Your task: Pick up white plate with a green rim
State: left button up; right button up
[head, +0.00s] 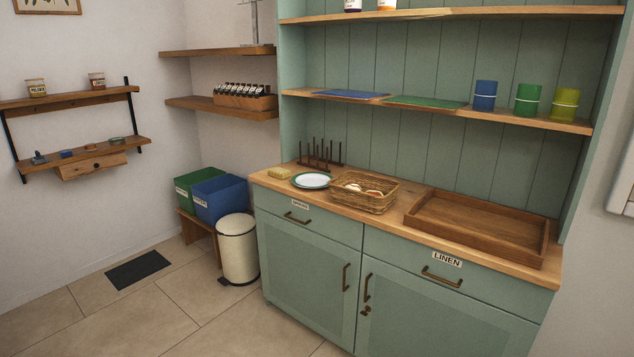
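The white plate with a green rim (311,181) lies flat on the wooden counter of the green cabinet, near its left end. A wicker basket (364,194) stands just to its right, with round pale items inside. A yellow sponge-like block (279,172) lies to its left, and a dark peg rack (319,155) stands behind it. Neither of my grippers shows in the head view.
A wooden tray (480,224) fills the counter's right part. Green (192,184) and blue (221,198) bins and a cream pedal bin (238,248) stand left of the cabinet. A dark mat (138,269) lies on the floor. The floor in front is clear.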

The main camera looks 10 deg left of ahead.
aim_at(308, 180)
jog(key=i+j, duration=0.2)
jog(key=i, duration=0.25)
jog(key=i+j, duration=0.2)
jog(key=i, duration=0.3)
jog(key=i+j+u, duration=0.1)
jog(key=i, duration=0.35)
jog(key=i+j, duration=0.25)
jog(key=i, duration=0.2)
